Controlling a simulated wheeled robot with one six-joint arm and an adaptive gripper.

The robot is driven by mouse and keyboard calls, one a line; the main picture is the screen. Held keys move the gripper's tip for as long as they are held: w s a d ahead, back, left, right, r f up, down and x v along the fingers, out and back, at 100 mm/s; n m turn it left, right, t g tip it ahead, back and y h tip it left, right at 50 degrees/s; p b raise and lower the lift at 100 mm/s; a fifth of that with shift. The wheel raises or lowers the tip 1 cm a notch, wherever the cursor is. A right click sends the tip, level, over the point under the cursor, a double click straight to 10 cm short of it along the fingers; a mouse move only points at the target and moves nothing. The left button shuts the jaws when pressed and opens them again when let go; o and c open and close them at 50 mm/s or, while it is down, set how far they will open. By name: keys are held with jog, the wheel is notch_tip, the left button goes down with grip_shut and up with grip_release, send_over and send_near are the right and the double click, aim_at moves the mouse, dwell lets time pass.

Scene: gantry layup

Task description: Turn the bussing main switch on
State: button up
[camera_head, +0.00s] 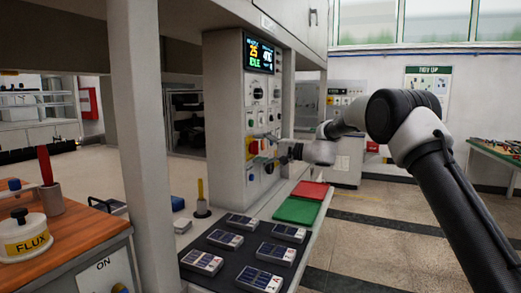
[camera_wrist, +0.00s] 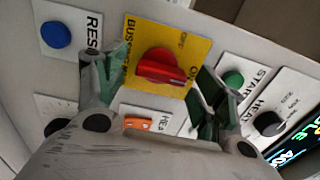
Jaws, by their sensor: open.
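The bussing main switch (camera_wrist: 160,67) is a red rotary knob on a yellow plate (camera_wrist: 136,48) in the wrist view. The plate carries the word BUSSING and smaller ON and OFF marks; which mark the knob points to is hard to tell. My gripper (camera_wrist: 153,85) is open, with one finger on each side of the knob and gaps between. In the head view my gripper (camera_head: 268,148) is at the front of the grey control column (camera_head: 224,130), and it partly hides the yellow plate (camera_head: 251,149).
A blue button (camera_wrist: 56,34), a green START button (camera_wrist: 232,79), a black knob (camera_wrist: 268,123) and an orange rocker (camera_wrist: 138,123) surround the switch. A lit display (camera_head: 258,53) reads IDLE. Below, a black mat (camera_head: 222,263) holds several panels, beside red (camera_head: 309,190) and green (camera_head: 297,211) pads.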

jog(key=v, duration=1.2)
jog(key=s+d+f+g+h, duration=0.2)
jog(key=s+d+f+h, duration=0.1)
jog(key=s+f, duration=0.35)
jog(key=s+d+f+g+h, duration=0.2)
jog(key=s+d+f+h, duration=0.15)
jog(key=s+f, duration=0.3)
jog(key=s+d+r+n+h, duration=0.1)
jog(key=s+d+r+h, duration=0.1)
jog(key=s+d, duration=0.6)
jog(key=s+d+r+n+t+h, duration=0.1)
jog(key=s+d+r+h, duration=0.2)
jog(key=s+d, duration=0.6)
jog(key=s+d+r+n+t+h, duration=0.1)
jog(key=s+d+h, duration=0.4)
jog(key=s, duration=1.4)
jog(key=d+r+n, duration=0.1)
jog(key=d+r, duration=0.1)
jog(key=d, duration=0.1)
jog(key=shift+d, duration=0.2)
jog(key=shift+r+h, duration=0.15)
jog(key=shift+h, duration=0.1)
